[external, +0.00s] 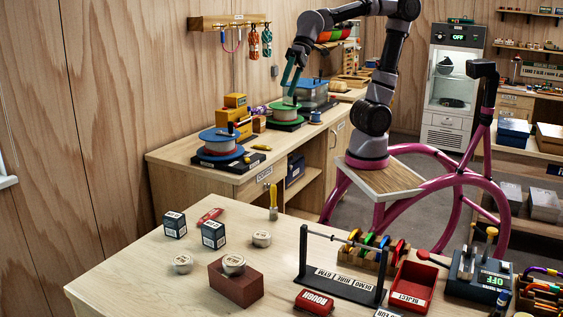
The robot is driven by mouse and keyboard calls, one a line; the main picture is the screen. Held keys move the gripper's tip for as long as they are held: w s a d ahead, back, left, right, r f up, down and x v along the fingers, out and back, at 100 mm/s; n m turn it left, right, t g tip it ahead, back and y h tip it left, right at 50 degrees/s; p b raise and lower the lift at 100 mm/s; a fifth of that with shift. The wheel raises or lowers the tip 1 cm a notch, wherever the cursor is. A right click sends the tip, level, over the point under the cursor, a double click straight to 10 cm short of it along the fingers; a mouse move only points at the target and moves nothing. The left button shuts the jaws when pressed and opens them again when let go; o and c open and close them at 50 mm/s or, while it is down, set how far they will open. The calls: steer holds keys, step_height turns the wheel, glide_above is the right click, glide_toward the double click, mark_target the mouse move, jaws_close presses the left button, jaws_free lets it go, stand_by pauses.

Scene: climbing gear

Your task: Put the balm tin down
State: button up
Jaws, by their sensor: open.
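Three small round silver tins with pale lids are on the front table: one tin (183,263) at the left, one tin (261,238) further back, and one tin (233,263) on top of a red-brown block (236,287). The lettering is too small to tell which is the balm tin. My gripper (290,84), with teal fingers, is open above the back bench, over a green-rimmed spool (286,111). It is far from the three tins. I see no tin between its fingers, though they are small in this view.
Two dark boxes (175,225) (213,235) and a yellow-handled brush (273,201) stand near the tins. A black rack (341,285), a red REJECT tray (411,287) and a scale-like device (478,275) fill the right. The table's front left is clear. A blue-rimmed spool (220,142) is on the back bench.

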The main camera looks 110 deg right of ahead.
steer(key=s+d+f+n+t+h, duration=0.1)
steer(key=s+d+f+n+h, duration=0.1)
steer(key=s+d, duration=0.4)
steer(key=s+n, duration=0.1)
steer(key=s, duration=0.4)
steer(key=shift+s+d+f+t, duration=0.25)
steer(key=shift+d+f+t, duration=0.15)
stand_by(0.7)
steer(key=w+a+f+n+g+h, duration=0.1)
steer(key=w+a+n, duration=0.1)
steer(key=w+a, duration=0.4)
steer(key=w+a+f+n, duration=0.1)
steer(key=w+a+n, duration=0.15)
steer(key=a, duration=0.55)
steer(key=a+f+n, duration=0.1)
steer(key=a+f, duration=0.1)
steer(key=a, duration=0.6)
steer(key=a+f+n, duration=0.2)
steer(key=a, duration=0.6)
steer(key=s+a+f+n+y, duration=0.2)
steer(key=s+a+f, duration=0.3)
steer(key=s+a, duration=0.6)
steer(key=s+a+f+n+y, duration=0.35)
steer(key=s+a, duration=0.45)
steer(key=a, duration=0.8)
steer(key=d+x, duration=0.1)
steer(key=x, duration=0.9)
steer(key=shift+w+f+m+h, duration=0.3)
steer(key=shift+f+h, duration=0.05)
steer(key=shift+h, duration=0.1)
